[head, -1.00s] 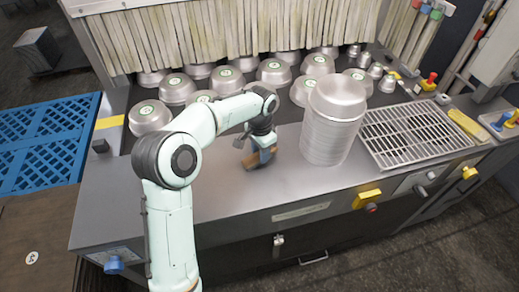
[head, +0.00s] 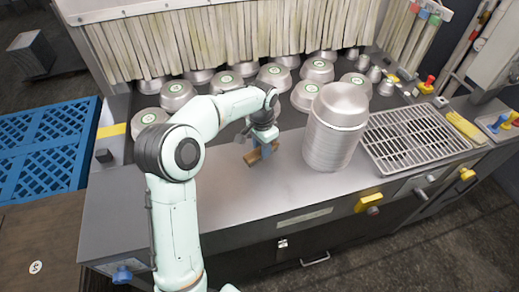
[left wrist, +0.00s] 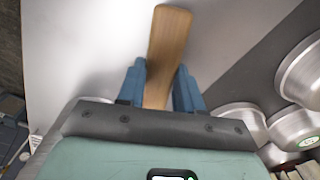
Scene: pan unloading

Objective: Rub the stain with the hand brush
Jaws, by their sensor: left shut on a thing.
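The hand brush (head: 257,154) has a brown wooden body and is held in my left gripper (head: 265,147), over the metal counter left of the pan stack. In the left wrist view the brush (left wrist: 168,45) points away between the two blue fingers of the left gripper (left wrist: 160,85), which are shut on it. Its bristles are not visible, and I cannot tell whether it touches the counter. No stain can be made out on the grey counter (head: 225,190); any mark under the brush is hidden. My right gripper is not in view.
A tall stack of metal pans (head: 335,130) stands just right of the brush. A metal grate (head: 415,137) lies further right. Several upturned pans (head: 177,95) sit behind, under hanging strips (head: 200,42). The counter's front left is clear.

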